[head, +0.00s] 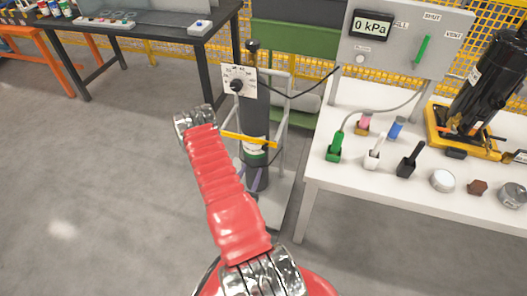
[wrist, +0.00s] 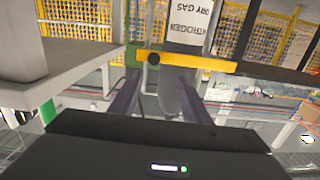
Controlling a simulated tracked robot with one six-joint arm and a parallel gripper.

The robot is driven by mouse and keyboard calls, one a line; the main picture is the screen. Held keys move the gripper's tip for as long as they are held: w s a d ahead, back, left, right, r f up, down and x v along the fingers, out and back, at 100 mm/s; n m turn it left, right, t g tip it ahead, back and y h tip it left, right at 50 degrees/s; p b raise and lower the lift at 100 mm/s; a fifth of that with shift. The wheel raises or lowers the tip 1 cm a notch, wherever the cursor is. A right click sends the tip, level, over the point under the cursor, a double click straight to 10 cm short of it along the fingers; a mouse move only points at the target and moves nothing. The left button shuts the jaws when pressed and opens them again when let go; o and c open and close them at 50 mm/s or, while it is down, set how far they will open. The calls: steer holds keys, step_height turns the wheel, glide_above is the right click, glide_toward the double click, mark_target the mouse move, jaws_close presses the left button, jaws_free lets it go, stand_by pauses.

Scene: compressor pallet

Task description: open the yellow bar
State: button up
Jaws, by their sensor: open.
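The yellow bar (head: 248,139) lies across the front of a dark gas cylinder (head: 256,115) standing in a grey frame. In the wrist view the picture is upside down, and the yellow bar (wrist: 195,62) runs nearly level across the cylinder, with a dark round knob or bolt near its left end. My gripper (wrist: 158,88) is open, with its two dark purple fingers pointing toward the cylinder and the bar. Nothing shows between the fingers except the cylinder behind. I cannot tell whether a finger touches the bar. In the head view my red arm hides most of the gripper.
A dial panel (head: 239,81) sits at the cylinder's upper part, with a black hose running right. A white table (head: 345,185) with several small parts stands close on the right. A grey control panel (head: 405,40) reads 0 kPa. Floor on the left is free.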

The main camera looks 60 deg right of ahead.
mark_target(264, 149)
steer(key=shift+s+a+f, duration=0.2)
steer(key=shift+s+f, duration=0.05)
steer(key=shift+s, duration=0.5)
steer(key=shift+d, duration=0.15)
steer(key=d, duration=0.4)
steer(key=w+d, duration=0.1)
steer(key=d, duration=0.4)
steer(key=w+d, duration=0.1)
steer(key=d, duration=0.3)
steer(key=shift+w+d, duration=0.1)
steer(key=shift+d, duration=0.1)
jaws_close()
